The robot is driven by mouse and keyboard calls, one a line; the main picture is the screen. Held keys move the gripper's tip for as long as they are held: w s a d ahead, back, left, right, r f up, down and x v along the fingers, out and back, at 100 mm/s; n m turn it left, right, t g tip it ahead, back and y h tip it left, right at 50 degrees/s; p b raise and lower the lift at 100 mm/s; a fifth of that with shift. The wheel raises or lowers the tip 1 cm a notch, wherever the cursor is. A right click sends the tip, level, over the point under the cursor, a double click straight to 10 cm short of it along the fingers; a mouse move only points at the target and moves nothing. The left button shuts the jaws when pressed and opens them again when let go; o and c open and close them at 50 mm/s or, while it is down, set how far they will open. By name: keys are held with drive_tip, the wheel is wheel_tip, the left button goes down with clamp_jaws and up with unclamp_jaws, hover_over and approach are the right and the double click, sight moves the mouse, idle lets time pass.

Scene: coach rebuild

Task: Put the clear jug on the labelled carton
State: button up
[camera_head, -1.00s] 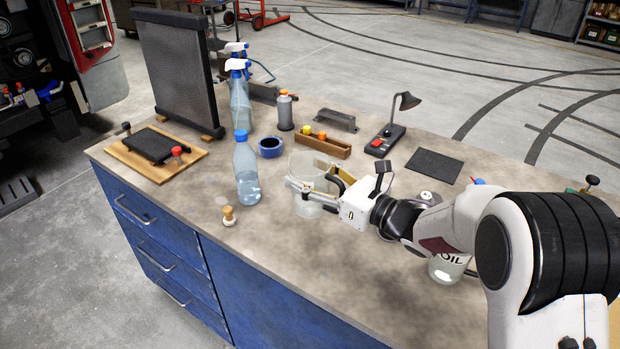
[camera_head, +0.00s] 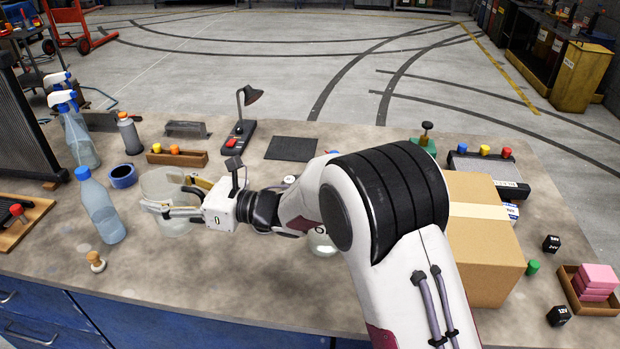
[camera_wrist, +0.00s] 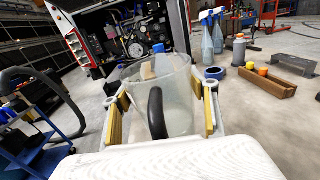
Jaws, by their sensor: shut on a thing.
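The clear jug (camera_head: 157,184) is on the left of the head view, between the blue-capped bottle and my arm. My gripper (camera_head: 170,196) is shut on it, with one finger on each side of its body. In the wrist view the jug (camera_wrist: 177,88) is upright between the finger pads, its dark handle facing the camera. I cannot tell whether its base touches the bench.
A blue-capped bottle (camera_head: 101,209) and a cork stopper (camera_head: 95,262) stand left of the jug. A wooden tray (camera_head: 178,159), blue tape roll (camera_head: 122,176) and lamp (camera_head: 243,115) are behind. Black cubes (camera_head: 551,244) and a pink-block tray (camera_head: 592,304) lie right of the carton.

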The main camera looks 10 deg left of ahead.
drive_tip(key=shift+w+d, duration=0.1)
drive_tip(key=shift+w, duration=0.05)
drive_tip(key=shift+w+d, duration=0.2)
drive_tip(key=shift+w, duration=0.05)
drive_tip(key=w+d+r+m+t+h, duration=0.1)
drive_tip(key=w+d+r+m+t, duration=0.15)
drive_tip(key=w+d, duration=0.55)
drive_tip(key=w+d+r+m+t+h, duration=0.1)
drive_tip(key=w+d+r+t, duration=0.2)
drive_tip(key=d, duration=0.9)
drive_tip(key=w+d+r+m+t+h, duration=0.1)
drive_tip(key=w+d+r+m+t, duration=0.15)
drive_tip(key=w+d, duration=0.55)
drive_tip(key=s+d+r+m+t+h, duration=0.1)
drive_tip(key=s+d+r+t+h, duration=0.2)
drive_tip(key=d, duration=1.2)
drive_tip(key=s+d+r+m+t, duration=0.15)
drive_tip(key=d+r, duration=0.25)
drive_tip(key=d, duration=1)
drive_tip(key=s+d+g, duration=0.1)
drive_tip(key=s+d, duration=0.1)
drive_tip(key=s, duration=0.5)
drive_tip(key=shift+s+d+r+n+y, duration=0.15)
drive_tip(key=shift+s+d+n+y, duration=0.15)
drive_tip(key=shift+n+y, duration=0.1)
